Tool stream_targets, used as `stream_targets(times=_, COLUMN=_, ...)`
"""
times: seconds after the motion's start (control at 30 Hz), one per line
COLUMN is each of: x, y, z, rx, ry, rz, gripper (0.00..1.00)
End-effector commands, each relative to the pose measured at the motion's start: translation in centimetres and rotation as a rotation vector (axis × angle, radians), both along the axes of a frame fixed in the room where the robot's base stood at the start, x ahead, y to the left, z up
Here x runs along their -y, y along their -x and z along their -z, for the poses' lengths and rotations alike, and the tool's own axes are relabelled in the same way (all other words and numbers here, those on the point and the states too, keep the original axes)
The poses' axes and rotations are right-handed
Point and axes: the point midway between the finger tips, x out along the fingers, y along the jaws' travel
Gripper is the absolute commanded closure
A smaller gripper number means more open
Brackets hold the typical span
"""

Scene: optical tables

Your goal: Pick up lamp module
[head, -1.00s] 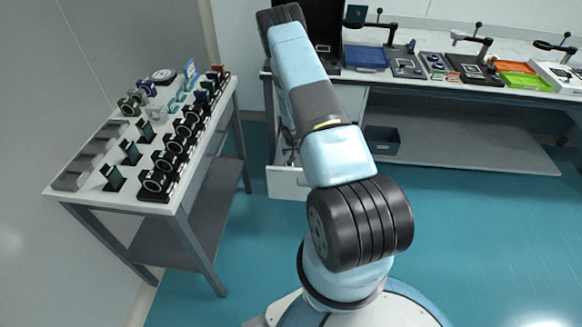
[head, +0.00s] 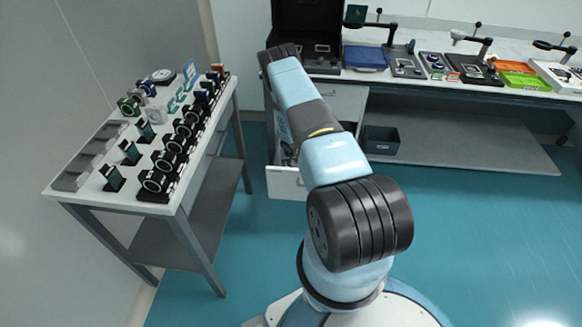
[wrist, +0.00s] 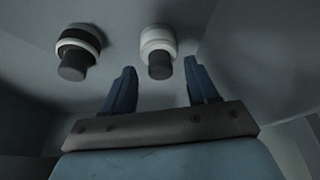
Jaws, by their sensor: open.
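In the wrist view, two short cylindrical modules sit on a grey surface. One has a white collar and a dark grey end (wrist: 158,42); the other has a black and white collar and a dark grey end (wrist: 78,48). I cannot tell which is the lamp module. The white-collared module lies just beyond the fingertips, roughly in line with the gap. The other module is to the left, outside the fingers. In the head view my gripper is hidden behind my arm.
An open drawer (head: 287,183) projects under the bench, behind my arm. An open black case (head: 307,30) and a blue tray (head: 365,57) stand on the bench. A side table (head: 85,205) at left carries several optical mounts. Teal floor is clear at right.

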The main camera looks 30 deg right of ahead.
Motion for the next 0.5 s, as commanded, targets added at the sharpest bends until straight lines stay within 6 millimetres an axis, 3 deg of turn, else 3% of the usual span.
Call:
stream_targets(times=0.37, x=0.08, y=-0.36, z=0.89, rx=0.0, ry=0.0, rz=0.001, gripper=0.42)
stream_targets(times=0.5, x=0.08, y=-0.36, z=0.89, rx=0.0, ry=0.0, rz=0.0, gripper=0.53)
